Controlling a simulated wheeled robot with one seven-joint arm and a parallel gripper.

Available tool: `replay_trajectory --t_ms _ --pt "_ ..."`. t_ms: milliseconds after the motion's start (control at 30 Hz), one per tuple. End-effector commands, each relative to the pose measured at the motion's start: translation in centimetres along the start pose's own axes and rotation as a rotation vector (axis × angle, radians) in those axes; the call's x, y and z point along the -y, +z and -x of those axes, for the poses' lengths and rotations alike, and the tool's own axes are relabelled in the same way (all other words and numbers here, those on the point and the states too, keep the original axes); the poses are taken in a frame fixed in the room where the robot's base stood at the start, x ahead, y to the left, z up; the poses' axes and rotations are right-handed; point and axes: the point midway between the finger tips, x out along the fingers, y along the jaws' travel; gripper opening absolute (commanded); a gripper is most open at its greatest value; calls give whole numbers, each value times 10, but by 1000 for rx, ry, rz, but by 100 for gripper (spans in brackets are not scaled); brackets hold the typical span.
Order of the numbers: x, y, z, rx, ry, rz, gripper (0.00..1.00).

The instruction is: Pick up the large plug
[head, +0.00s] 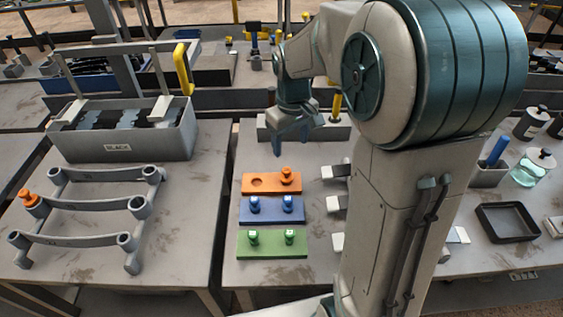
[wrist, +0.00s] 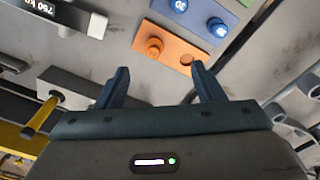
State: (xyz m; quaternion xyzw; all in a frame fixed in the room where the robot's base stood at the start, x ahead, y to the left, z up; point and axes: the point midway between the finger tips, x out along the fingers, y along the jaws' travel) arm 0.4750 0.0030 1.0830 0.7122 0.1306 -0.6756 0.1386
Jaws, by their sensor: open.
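An orange plug (head: 287,175) stands in the right side of an orange board (head: 270,188); the round hole at its left is empty. Two blue plugs (head: 254,204) stand in a blue board, and two green plugs (head: 253,237) in a green board. Another orange plug (head: 28,196) sits at the left end of the grey rack. I cannot tell which plug is the large one. My gripper (head: 297,148) is open and empty above the table behind the orange board. In the wrist view the orange plug (wrist: 154,46) shows beyond and between the open fingers (wrist: 160,68).
White-ended blocks (head: 334,172) stand right of the boards. A black tray (head: 507,222) and jars lie farther right. A grey block with a yellow peg (head: 337,105) is behind.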

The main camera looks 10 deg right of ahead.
Motion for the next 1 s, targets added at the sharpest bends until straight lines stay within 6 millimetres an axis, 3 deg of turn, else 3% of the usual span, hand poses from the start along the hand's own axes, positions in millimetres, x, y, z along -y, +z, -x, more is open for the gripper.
replay_trajectory --t_ms 100,300,467,800,1000 --pt "-7 -20 -14 27 -12 46 62" --pt "-13 -36 -28 47 -23 87 62" --pt "-14 -37 -45 53 -25 93 62" --pt "-12 -34 -106 52 -25 93 62" --pt "-13 -34 -118 50 -24 93 62"
